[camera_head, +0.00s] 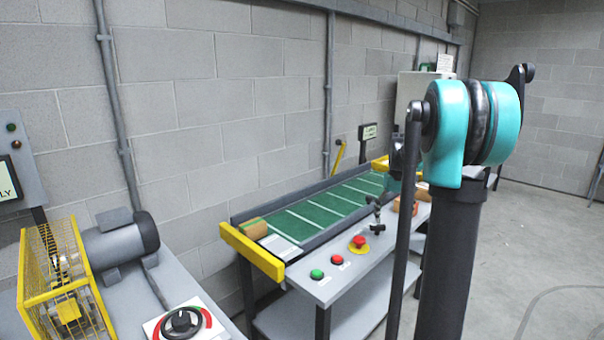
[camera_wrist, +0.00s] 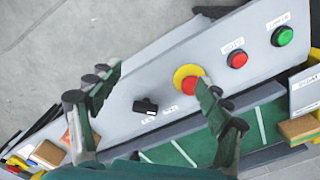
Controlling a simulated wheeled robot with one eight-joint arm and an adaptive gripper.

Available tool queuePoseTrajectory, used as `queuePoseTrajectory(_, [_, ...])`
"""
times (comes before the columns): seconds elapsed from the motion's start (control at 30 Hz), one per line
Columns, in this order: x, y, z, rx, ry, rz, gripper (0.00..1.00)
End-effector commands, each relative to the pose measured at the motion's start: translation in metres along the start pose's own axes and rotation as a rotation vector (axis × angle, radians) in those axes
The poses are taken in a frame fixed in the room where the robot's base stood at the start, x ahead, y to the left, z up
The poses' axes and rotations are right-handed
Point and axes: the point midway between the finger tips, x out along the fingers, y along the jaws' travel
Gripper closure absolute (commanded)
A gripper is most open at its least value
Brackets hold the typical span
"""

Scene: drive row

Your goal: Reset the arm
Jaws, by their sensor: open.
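My gripper (camera_wrist: 160,88) is open and empty in the wrist view, its two dark green fingers spread apart above the grey control panel (camera_wrist: 200,55). The red button on a yellow disc (camera_wrist: 188,77) lies beside the right finger, which partly overlaps it in the picture. A black switch (camera_wrist: 146,106) shows between the fingers. I cannot tell the gap between the fingers and the panel.
In the head view a green conveyor (camera_head: 335,208) with yellow end bars runs along the block wall, carrying a cardboard box (camera_head: 253,229). Green (camera_head: 316,274) and red (camera_head: 337,260) buttons sit on its front panel. A caged motor (camera_head: 120,242) stands left.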

Motion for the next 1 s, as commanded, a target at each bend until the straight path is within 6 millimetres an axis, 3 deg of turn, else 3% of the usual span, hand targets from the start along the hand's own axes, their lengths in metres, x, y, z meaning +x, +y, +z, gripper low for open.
queuePoseTrajectory(0.27, [0.008,-0.016,0.023,-0.001,0.033,0.006,0.22])
queuePoseTrajectory(0.57, [0.026,-0.043,0.07,0.001,0.097,0.013,0.22])
queuePoseTrajectory(0.77, [0.054,-0.072,0.132,0.003,0.172,0.016,0.22])
queuePoseTrajectory(1.0, [0.104,-0.104,0.228,0.007,0.287,0.01,0.22])
